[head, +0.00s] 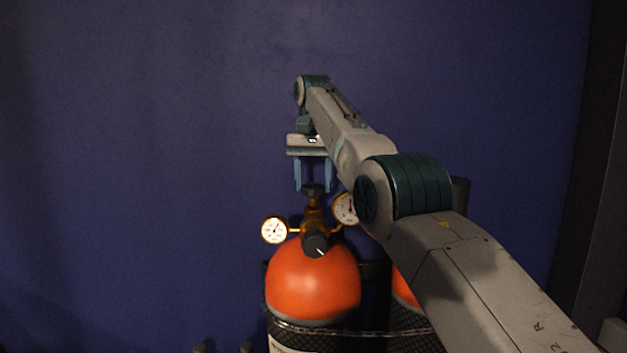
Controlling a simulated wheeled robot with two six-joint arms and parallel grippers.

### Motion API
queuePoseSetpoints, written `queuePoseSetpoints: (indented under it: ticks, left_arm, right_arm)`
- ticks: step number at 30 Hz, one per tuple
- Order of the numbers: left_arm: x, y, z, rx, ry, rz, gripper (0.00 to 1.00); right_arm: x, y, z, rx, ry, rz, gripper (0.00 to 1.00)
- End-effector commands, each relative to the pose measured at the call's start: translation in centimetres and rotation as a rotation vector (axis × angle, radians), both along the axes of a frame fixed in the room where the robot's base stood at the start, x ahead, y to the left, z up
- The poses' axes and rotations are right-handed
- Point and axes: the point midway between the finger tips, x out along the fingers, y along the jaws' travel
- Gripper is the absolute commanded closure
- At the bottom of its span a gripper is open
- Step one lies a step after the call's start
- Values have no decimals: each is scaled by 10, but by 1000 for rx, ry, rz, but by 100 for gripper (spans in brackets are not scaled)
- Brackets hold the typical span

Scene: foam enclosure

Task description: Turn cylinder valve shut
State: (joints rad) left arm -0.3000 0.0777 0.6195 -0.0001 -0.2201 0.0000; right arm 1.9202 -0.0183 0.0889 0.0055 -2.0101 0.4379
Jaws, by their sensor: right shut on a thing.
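An orange-topped gas cylinder (312,282) stands upright in front of the blue wall. On its top is a brass valve and regulator with a dark valve knob (313,189) at the upper end. A white round gauge (274,230) sits to the left, and a second gauge (344,208) sits to the right, partly behind my arm. A black regulator knob (315,244) faces me. My right gripper (313,187) points down from above, its two bluish fingers on either side of the valve knob, shut on it. My left gripper is not in view.
A second orange cylinder (404,290) stands to the right, mostly hidden by my right arm. A chain (340,332) runs across both cylinders. The blue wall (140,150) is close behind, and the space left of the cylinder is clear.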

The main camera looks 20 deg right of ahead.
Motion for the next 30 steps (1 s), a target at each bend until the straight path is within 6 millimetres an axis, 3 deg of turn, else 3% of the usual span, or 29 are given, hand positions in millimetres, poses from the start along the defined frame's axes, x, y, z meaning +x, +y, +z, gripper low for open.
queuePoseSetpoints:
  ticks: [15,30]
  left_arm:
    - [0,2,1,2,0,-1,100]
    - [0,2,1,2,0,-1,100]
  right_arm:
    - [0,0,1,0,-2,-305,74]
    - [0,0,1,0,-3,-350,74]
